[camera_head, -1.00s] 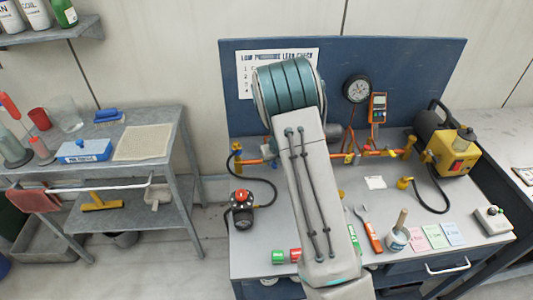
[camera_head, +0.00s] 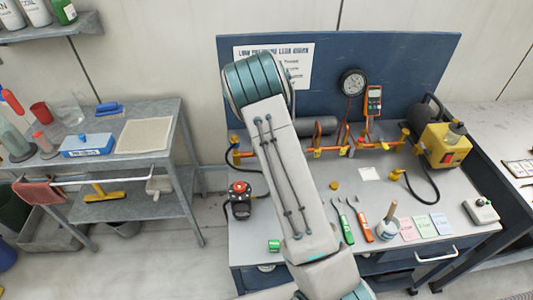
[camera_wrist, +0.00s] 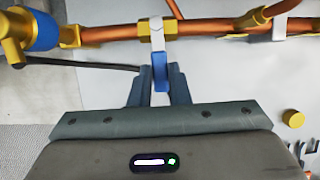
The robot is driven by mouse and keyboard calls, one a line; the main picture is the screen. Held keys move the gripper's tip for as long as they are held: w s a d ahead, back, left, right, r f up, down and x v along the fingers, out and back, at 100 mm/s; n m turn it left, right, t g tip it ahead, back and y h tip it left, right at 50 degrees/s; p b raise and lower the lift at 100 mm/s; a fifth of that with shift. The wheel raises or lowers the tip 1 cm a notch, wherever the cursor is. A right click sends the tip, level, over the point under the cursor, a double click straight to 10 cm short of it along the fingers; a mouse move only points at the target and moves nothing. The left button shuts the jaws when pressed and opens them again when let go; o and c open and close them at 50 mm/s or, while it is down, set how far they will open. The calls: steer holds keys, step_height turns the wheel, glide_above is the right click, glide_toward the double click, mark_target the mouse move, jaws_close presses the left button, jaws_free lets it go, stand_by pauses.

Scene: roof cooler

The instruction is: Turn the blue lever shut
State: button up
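The blue lever (camera_wrist: 161,72) stands out from a yellow-and-white valve fitting on the copper pipe (camera_wrist: 215,27) in the wrist view. It points toward me, roughly square to the pipe. My gripper (camera_wrist: 161,80) has one dark finger on each side of the lever, with no clear gap, and looks shut on it. In the head view, my arm hides the gripper and the lever; part of the orange pipe run (camera_head: 330,150) shows to its right.
A blue collar (camera_wrist: 39,29) on a brass fitting and a dark hose (camera_wrist: 85,64) lie left of the lever. A yellow cap (camera_wrist: 293,119) rests at right.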

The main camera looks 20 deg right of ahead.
steer(key=o, duration=0.4)
steer(key=shift+r, duration=0.15)
steer(key=p+v, duration=0.1)
steer(key=v, duration=1.2)
steer(key=shift+s+r, duration=0.15)
steer(key=shift+r, duration=0.1)
